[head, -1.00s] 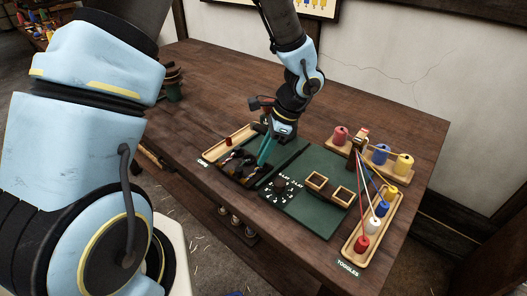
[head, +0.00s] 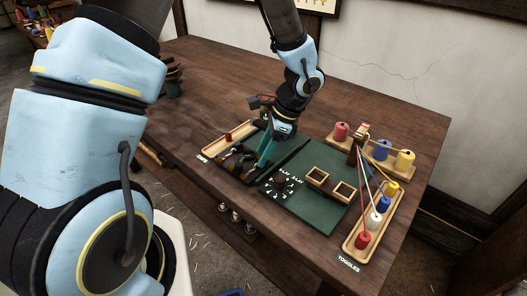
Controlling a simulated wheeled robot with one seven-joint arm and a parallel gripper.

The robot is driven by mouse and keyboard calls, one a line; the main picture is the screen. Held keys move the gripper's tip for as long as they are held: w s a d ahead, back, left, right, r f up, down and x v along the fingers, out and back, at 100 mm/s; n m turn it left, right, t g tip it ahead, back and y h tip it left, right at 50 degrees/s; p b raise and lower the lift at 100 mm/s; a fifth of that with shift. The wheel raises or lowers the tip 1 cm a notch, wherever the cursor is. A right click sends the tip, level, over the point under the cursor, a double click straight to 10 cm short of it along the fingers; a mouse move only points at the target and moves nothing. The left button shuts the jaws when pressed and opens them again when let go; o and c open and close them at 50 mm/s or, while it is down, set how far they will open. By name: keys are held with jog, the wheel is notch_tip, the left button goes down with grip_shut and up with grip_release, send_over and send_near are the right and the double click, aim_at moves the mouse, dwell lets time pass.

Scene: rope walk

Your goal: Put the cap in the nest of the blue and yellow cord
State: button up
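My gripper (head: 265,150) points down, its teal fingers low over the right side of a dark tray (head: 236,172). The gap between the fingers is too small to judge, and I cannot see whether anything is held. The tray holds small dark parts and bits of coloured cord, partly hidden by the fingers; I cannot make out which nest has blue and yellow cord. A small red piece (head: 228,137) stands in the wooden tray (head: 210,149) behind it. I cannot tell which piece is the cap.
A green mat (head: 300,211) carries a dark dial and two square wooden frames (head: 317,178). At right are spools (head: 382,150), a post with taut cords, and the toggle tray (head: 352,245) with coloured toggles (head: 376,218).

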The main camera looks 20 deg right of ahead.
jog(key=shift+r+p, duration=0.3)
jog(key=b+v, duration=0.1)
jog(key=v, duration=1.2)
jog(key=w+a+n+h, duration=0.2)
jog(key=a+n+h, duration=0.2)
jog(key=a+n, duration=1.6)
jog(key=a, duration=1.1)
jog(key=shift+w+h, duration=0.25)
jog(key=shift+h, duration=0.05)
jog(key=shift+f, duration=0.15)
jog(key=shift+c, duration=0.4)
